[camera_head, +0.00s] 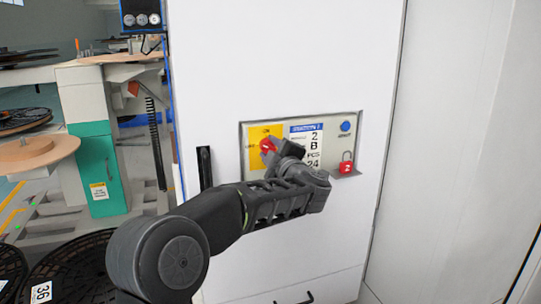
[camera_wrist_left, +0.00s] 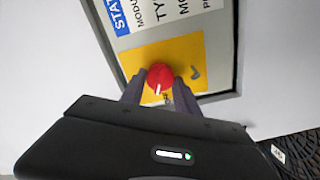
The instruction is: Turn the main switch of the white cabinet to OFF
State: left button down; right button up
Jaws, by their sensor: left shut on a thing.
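The white cabinet (camera_head: 285,60) stands in front of me with a recessed grey panel (camera_head: 253,127). Its main switch, a red round knob (camera_head: 266,145), sits on a yellow plate (camera_head: 256,133) marked ON at the top. My left gripper (camera_head: 271,150) is at the knob and partly hides it. In the left wrist view the red knob (camera_wrist_left: 160,74) lies between the two fingertips of my left gripper (camera_wrist_left: 160,88), which are shut on it. A white mark on the knob points toward the gripper's palm there. My right gripper is not in view.
A red padlock (camera_head: 346,166) hangs at the panel's lower right, below a blue button (camera_head: 345,127). A label plate (camera_head: 314,131) is beside the switch. A black handle (camera_head: 205,167) is left of the panel. Machinery with reels (camera_head: 35,150) stands at the left.

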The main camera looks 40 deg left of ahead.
pick_arm(q)
jog(key=n+b, duration=0.2)
jog(key=n, duration=0.1)
jog(key=shift+f+n, duration=0.25)
jog(key=shift+n, duration=0.05)
jog(key=shift+r+n+b, duration=0.1)
jog(key=shift+n+b, duration=0.5)
jog(key=shift+n, duration=0.4)
jog(key=c, duration=0.9)
grip_release()
